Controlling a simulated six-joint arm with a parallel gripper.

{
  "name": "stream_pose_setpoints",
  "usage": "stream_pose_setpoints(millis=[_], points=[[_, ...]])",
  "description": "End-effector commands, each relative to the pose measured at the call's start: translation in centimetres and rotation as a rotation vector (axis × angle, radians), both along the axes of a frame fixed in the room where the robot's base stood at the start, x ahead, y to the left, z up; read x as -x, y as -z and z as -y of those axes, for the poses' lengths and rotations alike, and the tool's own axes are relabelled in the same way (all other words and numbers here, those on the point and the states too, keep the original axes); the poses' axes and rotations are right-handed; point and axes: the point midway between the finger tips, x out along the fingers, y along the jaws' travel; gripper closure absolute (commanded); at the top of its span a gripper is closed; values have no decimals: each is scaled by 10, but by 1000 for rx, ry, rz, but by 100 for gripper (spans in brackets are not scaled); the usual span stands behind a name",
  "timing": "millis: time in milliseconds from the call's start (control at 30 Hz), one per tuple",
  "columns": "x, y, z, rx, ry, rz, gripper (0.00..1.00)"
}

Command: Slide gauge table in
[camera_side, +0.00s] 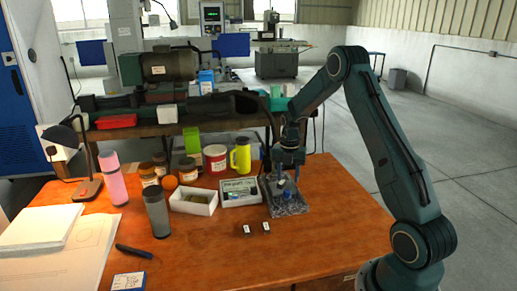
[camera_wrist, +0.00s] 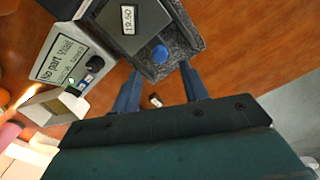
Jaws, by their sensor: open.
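A speckled granite base (camera_side: 290,208) stands at the right of the wooden table, below my gripper (camera_side: 288,168). In the wrist view the base (camera_wrist: 188,42) carries a dark grey slab (camera_wrist: 105,18) with a label that seems to read 12.50. I take this slab to be the gauge table. A blue round knob (camera_wrist: 160,53) sits beside it on the base. My gripper (camera_wrist: 160,78) is open, with its two blue fingers spread near the knob's side of the base. Nothing shows held between them. In the side view my gripper hides part of the gauge.
A display box (camera_side: 240,191) stands just left of the base, and a white open box (camera_side: 193,201) beyond it. Two small blocks (camera_side: 247,230) (camera_side: 266,227) lie in front. The table's front right is clear.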

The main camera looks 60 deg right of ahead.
Motion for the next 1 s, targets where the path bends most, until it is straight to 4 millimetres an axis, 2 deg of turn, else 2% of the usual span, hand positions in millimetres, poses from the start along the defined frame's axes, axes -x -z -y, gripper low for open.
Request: stream_pose_setpoints(millis=[200, 400, 833, 867, 1000], points=[[0, 33, 0, -2, 0, -2, 56], [0, 52, 0, 0, 0, 0, 56], [0, 60, 0, 1, 0, 1, 56], [0, 60, 0, 1, 0, 1, 58], [0, 60, 0, 1, 0, 1, 85]])
